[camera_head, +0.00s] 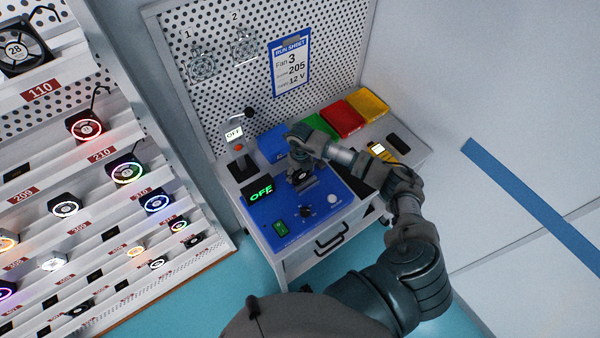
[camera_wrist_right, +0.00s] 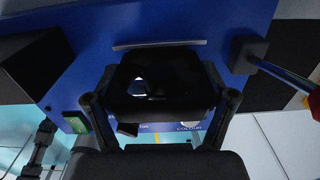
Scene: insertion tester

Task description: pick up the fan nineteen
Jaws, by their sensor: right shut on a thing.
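My right gripper (camera_head: 300,160) reaches down over the blue tester box (camera_head: 277,213) on the cabinet. It is shut on a small black fan (camera_head: 302,178); no number can be read on the fan. In the right wrist view the gripper (camera_wrist_right: 160,100) has one finger on each side of the dark fan (camera_wrist_right: 155,72), just over the blue surface. I cannot tell whether the fan touches the box. My left gripper is not in view.
Red (camera_head: 342,118) and yellow (camera_head: 369,103) bins stand behind. A run sheet (camera_head: 291,67) hangs on the pegboard. A shelf of lit fans (camera_head: 84,126) stands at left.

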